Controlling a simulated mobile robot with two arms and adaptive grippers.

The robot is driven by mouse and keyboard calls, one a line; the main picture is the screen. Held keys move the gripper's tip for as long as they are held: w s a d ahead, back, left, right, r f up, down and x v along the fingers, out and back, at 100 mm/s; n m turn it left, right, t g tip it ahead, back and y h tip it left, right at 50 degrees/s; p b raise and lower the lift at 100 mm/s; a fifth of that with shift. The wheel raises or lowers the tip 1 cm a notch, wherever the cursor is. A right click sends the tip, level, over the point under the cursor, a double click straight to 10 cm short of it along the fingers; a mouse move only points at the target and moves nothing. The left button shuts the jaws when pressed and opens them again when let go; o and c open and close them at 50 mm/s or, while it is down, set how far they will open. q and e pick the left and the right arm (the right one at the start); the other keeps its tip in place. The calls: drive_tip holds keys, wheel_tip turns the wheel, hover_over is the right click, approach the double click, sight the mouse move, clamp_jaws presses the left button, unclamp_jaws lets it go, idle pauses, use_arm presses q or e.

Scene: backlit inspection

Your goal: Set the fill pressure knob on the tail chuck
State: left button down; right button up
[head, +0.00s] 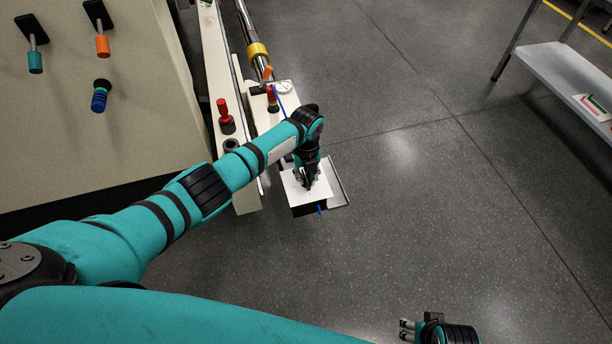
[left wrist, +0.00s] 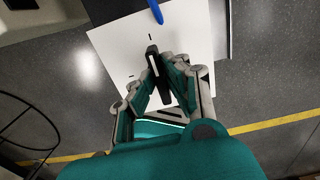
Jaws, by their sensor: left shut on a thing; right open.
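The fill pressure knob (left wrist: 153,62) is a black bar with a white pointer line, seen in the left wrist view on a white plate (left wrist: 112,55) with short black tick marks. The pointer lies roughly along the up-down direction of that view. My left gripper (left wrist: 163,72) is shut on the knob. In the head view the left gripper (head: 308,183) is over the white plate (head: 318,190) on the dark box at the rail's near end, and hides the knob. My right gripper (head: 405,329) is open and empty at the lower right.
A blue hose (left wrist: 156,11) runs by the plate. A cream panel with knobs (head: 140,50) is left, a shelf (head: 560,70) right. Open floor (head: 430,200) lies between.

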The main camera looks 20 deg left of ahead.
sight(306, 177)
use_arm(q)
drive_tip(key=shift+r, duration=0.1)
idle(0.4)
drive_tip(key=c, duration=1.4)
unclamp_jaws()
drive_tip(key=shift+c, duration=0.2)
drive_tip(key=shift+o, duration=0.3)
wheel_tip(306, 177, up, 12)
